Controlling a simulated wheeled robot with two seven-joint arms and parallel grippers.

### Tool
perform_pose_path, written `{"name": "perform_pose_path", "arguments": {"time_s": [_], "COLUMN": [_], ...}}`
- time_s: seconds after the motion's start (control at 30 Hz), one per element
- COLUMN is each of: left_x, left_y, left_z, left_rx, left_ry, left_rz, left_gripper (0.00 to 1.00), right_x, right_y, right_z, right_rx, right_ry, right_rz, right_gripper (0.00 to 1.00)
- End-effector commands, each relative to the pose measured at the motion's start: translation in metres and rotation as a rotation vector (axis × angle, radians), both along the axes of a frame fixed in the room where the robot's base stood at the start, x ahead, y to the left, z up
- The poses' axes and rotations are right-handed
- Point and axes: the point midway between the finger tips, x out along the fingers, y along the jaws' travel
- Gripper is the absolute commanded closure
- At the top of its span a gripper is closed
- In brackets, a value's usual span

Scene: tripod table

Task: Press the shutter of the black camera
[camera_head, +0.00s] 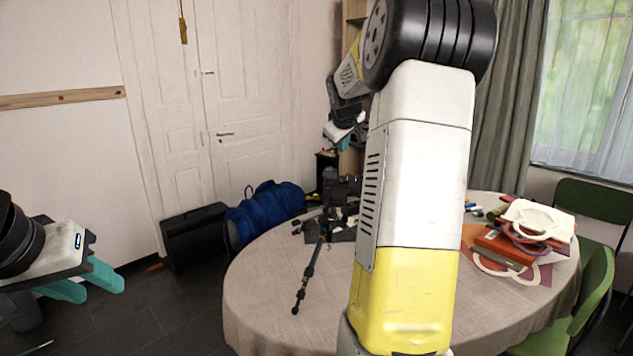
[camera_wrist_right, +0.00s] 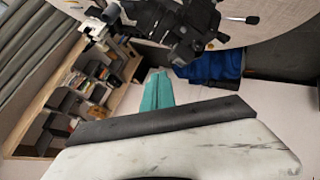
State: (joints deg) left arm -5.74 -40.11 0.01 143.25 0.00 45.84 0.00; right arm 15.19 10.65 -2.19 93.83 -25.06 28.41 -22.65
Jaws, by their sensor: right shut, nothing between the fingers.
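The black camera (camera_head: 341,189) sits on a tripod (camera_head: 312,262) on the round table (camera_head: 265,285), partly hidden by my right arm in the head view. In the right wrist view the camera (camera_wrist_right: 180,20) is a dark, angular mass at the top, and its shutter button cannot be made out. My right gripper (camera_head: 345,144) is above the camera in the head view, mostly edge-on. In the wrist view its teal fingers (camera_wrist_right: 157,73) are together and empty, apart from the camera. My left gripper (camera_head: 92,283) is at the far left, away from the table, its teal fingers apart and empty.
Books and papers (camera_head: 510,245) are stacked on the table's right side. A blue bag (camera_head: 266,211) and a black case (camera_head: 194,236) stand behind the table's left side. Green chairs (camera_head: 588,290) are at right. A shelf (camera_wrist_right: 95,85) shows in the wrist view.

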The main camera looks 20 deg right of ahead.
Motion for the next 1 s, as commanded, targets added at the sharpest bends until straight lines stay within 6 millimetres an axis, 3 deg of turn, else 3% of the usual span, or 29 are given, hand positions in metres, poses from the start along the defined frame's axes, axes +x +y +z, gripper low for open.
{"name": "perform_pose_path", "arguments": {"time_s": [0.3,0.5,1.0], "left_x": [0.000,0.000,0.000], "left_y": [0.000,0.000,0.000], "left_z": [0.000,0.000,0.000], "left_rx": [0.000,0.000,0.000], "left_ry": [0.000,0.000,0.000], "left_rz": [0.000,0.000,0.000], "left_gripper": [0.60,0.60,0.60], "right_x": [0.000,0.000,0.000], "right_y": [0.001,0.001,0.001], "right_z": [-0.047,-0.066,-0.073], "right_rx": [0.001,0.001,0.001], "right_ry": [0.004,0.001,0.000], "right_rz": [0.002,0.000,0.001], "right_gripper": [1.00,1.00,1.00]}}
